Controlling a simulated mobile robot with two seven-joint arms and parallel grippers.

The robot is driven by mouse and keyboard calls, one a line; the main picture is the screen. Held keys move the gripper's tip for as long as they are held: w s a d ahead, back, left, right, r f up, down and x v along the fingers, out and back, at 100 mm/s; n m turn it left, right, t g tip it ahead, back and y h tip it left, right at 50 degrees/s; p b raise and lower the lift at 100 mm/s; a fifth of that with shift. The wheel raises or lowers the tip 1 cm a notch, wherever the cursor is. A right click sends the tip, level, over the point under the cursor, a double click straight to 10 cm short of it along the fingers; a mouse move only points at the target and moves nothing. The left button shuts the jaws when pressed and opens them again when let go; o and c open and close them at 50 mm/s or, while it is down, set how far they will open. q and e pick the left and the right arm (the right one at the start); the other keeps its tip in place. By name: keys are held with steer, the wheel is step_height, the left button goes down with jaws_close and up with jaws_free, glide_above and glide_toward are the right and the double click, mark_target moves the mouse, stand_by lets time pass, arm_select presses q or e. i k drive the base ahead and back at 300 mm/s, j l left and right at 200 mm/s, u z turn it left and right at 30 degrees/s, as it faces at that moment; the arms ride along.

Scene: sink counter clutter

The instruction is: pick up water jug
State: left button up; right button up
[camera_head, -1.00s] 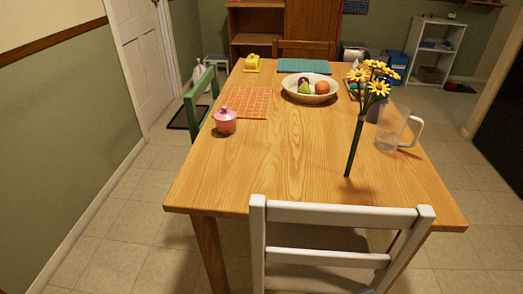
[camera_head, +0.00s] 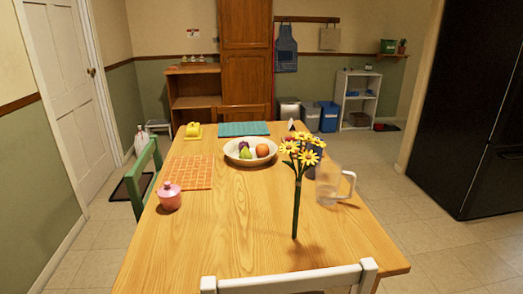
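The water jug (camera_head: 328,184) is clear, with a handle on its right side. It stands upright near the right edge of the wooden table (camera_head: 232,240). Yellow flowers (camera_head: 301,150) on a long green stem are in front and to the left of it, close to it in the picture. The jug looks empty, though its clear wall makes this hard to tell. Neither of my grippers is in view.
A white chair (camera_head: 290,281) stands at the table's near edge and a green chair (camera_head: 142,178) at its left. A fruit bowl (camera_head: 249,153), a pink pot (camera_head: 169,197) and an orange mat (camera_head: 186,173) are on the table. A black fridge (camera_head: 465,110) stands right; floor between is clear.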

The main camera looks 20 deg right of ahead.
mark_target(329, 174)
steer(key=z, duration=1)
